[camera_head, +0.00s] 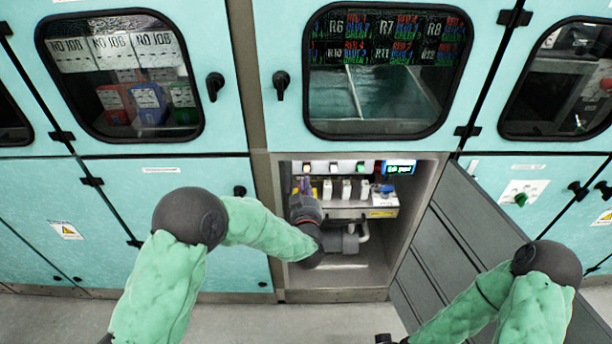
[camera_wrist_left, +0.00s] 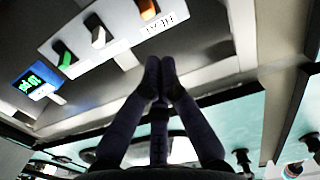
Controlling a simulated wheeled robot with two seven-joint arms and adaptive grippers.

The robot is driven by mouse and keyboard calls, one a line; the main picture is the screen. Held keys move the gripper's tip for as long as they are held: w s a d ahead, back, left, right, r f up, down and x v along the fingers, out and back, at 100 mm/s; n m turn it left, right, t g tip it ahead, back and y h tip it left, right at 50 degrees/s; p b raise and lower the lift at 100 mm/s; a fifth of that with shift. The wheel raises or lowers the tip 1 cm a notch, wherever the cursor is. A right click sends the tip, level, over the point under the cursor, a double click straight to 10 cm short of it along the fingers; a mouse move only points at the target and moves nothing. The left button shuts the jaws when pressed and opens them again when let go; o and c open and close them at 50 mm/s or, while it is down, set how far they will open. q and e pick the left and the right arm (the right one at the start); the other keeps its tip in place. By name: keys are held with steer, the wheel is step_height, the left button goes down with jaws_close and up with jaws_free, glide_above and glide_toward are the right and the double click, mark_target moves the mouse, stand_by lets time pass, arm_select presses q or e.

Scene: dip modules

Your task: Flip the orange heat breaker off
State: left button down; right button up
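The orange heat breaker (camera_wrist_left: 148,9) is at the top of the left wrist view, on a pale panel strip beside a label reading HEAT (camera_wrist_left: 166,24). In the head view the orange breaker (camera_head: 306,168) shows small at the left end of the strip inside the open cabinet. My left gripper (camera_wrist_left: 160,68) has its fingertips together with nothing seen between them; the tips appear apart from the breaker. In the head view the left gripper (camera_head: 304,186) is inside the cabinet, just below the orange breaker. My right gripper (camera_head: 385,339) is mostly cut off at the bottom edge.
A white switch (camera_wrist_left: 98,37), a green switch (camera_wrist_left: 65,57) and a lit display (camera_wrist_left: 35,80) share the strip. The cabinet's grey door (camera_head: 440,250) stands open to the right.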

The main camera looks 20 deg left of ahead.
mark_target(305, 166)
arm_select(q)
steer(key=b+x, duration=0.2)
steer(key=x, duration=0.6)
steer(key=shift+f, duration=0.1)
steer(key=shift+w+a, duration=0.25)
steer(key=shift+w, duration=0.4)
arm_select(e)
steer(key=shift+f, duration=1.15)
